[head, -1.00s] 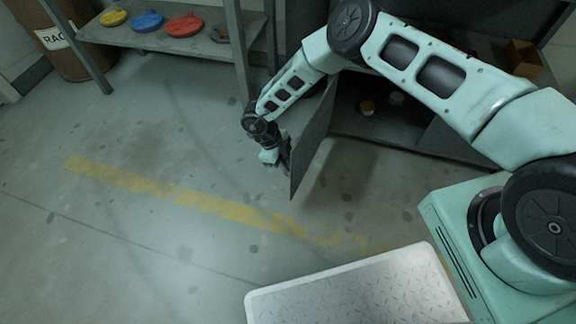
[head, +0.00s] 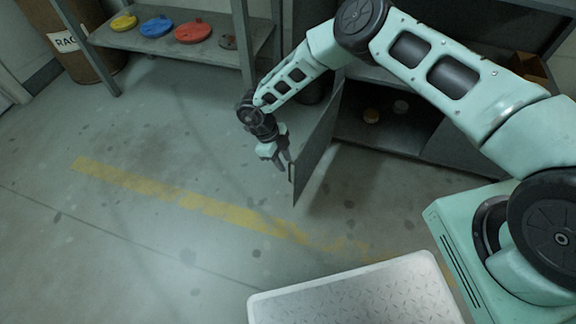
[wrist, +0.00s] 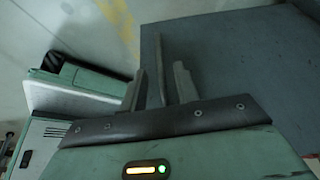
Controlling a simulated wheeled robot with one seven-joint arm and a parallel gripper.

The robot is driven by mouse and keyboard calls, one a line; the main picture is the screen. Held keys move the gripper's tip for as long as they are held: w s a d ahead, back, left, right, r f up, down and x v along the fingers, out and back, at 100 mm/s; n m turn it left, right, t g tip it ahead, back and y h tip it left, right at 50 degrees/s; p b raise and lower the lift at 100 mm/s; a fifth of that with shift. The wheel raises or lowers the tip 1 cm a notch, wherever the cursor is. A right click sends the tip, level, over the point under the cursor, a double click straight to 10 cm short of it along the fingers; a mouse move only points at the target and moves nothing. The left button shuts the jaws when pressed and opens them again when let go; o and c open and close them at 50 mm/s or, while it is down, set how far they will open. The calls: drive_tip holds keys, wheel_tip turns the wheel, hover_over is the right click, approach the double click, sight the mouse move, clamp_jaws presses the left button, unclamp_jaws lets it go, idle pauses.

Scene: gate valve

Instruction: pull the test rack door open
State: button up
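The test rack door (head: 318,150) is a dark grey panel standing ajar, swung out from the rack (head: 400,85) in the head view. In the wrist view the door (wrist: 235,60) fills the right side. A thin bar, the door handle (wrist: 159,62), stands near the door's edge. My gripper (head: 284,168) is at the door's free edge, pointing down. In the wrist view my gripper (wrist: 160,88) has its fingers apart, one on each side of the bar, with gaps visible. Whether a finger touches the bar or door is unclear.
Inside the rack are small round items (head: 371,116). A shelf (head: 110,38) with yellow, blue, red and grey discs stands at the back left, beside a brown drum (head: 75,45). The floor (head: 130,240) left of the door is clear, with a worn yellow line (head: 190,203).

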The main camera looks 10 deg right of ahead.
drive_tip(key=p+v, duration=0.2)
drive_tip(key=v, duration=0.9)
drive_tip(key=shift+r, duration=0.3)
drive_tip(key=shift+w+a, duration=0.1)
